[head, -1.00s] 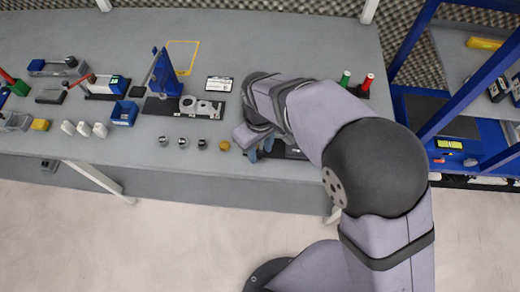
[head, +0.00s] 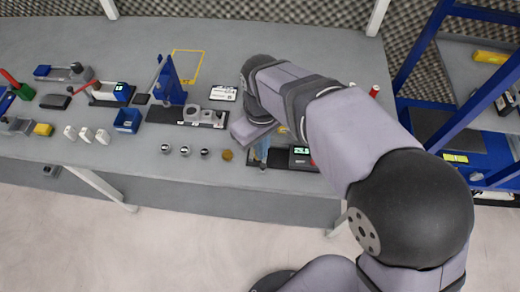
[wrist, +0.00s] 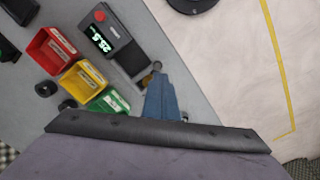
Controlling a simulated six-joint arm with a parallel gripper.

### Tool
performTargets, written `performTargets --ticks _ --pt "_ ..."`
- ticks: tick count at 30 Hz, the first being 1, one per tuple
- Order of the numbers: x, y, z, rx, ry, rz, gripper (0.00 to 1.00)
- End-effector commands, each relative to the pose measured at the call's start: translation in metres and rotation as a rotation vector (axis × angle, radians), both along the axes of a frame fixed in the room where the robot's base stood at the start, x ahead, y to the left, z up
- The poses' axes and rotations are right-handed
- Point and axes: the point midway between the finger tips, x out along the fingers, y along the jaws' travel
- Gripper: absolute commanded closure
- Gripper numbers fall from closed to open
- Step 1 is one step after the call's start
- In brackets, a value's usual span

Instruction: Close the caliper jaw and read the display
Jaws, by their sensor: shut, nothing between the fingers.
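The caliper appears to be the dark grey unit (wrist: 110,38) in the wrist view, with a lit display (wrist: 100,40) reading about 25.5 and a red button at one end. A grey flat part extends from it toward my fingers. In the head view its green-lit display (head: 301,151) shows at the bench's front edge, partly covered by my arm. My gripper (head: 262,150) is shut and empty beside it, with blue fingers (wrist: 162,98) pointing at the jaw end. Small silver and brass round pieces lie by the fingertips; I cannot tell whether they touch.
Red (wrist: 52,50), yellow (wrist: 82,82) and green (wrist: 108,102) bins stand beside the unit in the wrist view. Small silver balls (head: 185,151) and a brass one (head: 227,155) line the bench front. A blue-framed shelf (head: 440,70) stands right. The bench's back is mostly clear.

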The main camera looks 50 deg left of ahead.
Motion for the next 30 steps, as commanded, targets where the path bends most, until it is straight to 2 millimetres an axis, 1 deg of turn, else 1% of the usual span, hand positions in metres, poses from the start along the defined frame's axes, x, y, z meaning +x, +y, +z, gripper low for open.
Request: performTargets --ticks 1,4,6,8,10,12,14,15,17,20,21,23,24,28,30 --pt "-0.009 0.000 -0.006 -0.016 0.004 0.018 1.00" --pt "-0.026 -0.004 -0.026 -0.063 0.015 0.054 1.00" --pt "-0.038 0.000 -0.039 -0.086 0.019 0.082 1.00" --pt "-0.048 0.013 -0.048 -0.085 0.016 0.111 1.00" --pt "-0.058 0.036 -0.053 -0.064 0.003 0.146 1.00" --pt "-0.065 0.058 -0.052 -0.049 -0.013 0.178 1.00" --pt "-0.069 0.073 -0.049 -0.044 -0.028 0.213 1.00" --pt "-0.070 0.083 -0.045 -0.043 -0.038 0.240 1.00" --pt "-0.069 0.094 -0.034 -0.045 -0.056 0.283 1.00" --pt "-0.061 0.106 -0.010 -0.052 -0.083 0.351 1.00" --pt "-0.058 0.108 0.003 -0.056 -0.094 0.379 1.00" --pt "-0.053 0.107 0.022 -0.069 -0.107 0.426 1.00" --pt "-0.051 0.104 0.031 -0.090 -0.111 0.458 1.00" --pt "-0.048 0.080 0.037 -0.190 -0.091 0.549 1.00" --pt "-0.049 0.073 0.038 -0.220 -0.079 0.585 1.00"
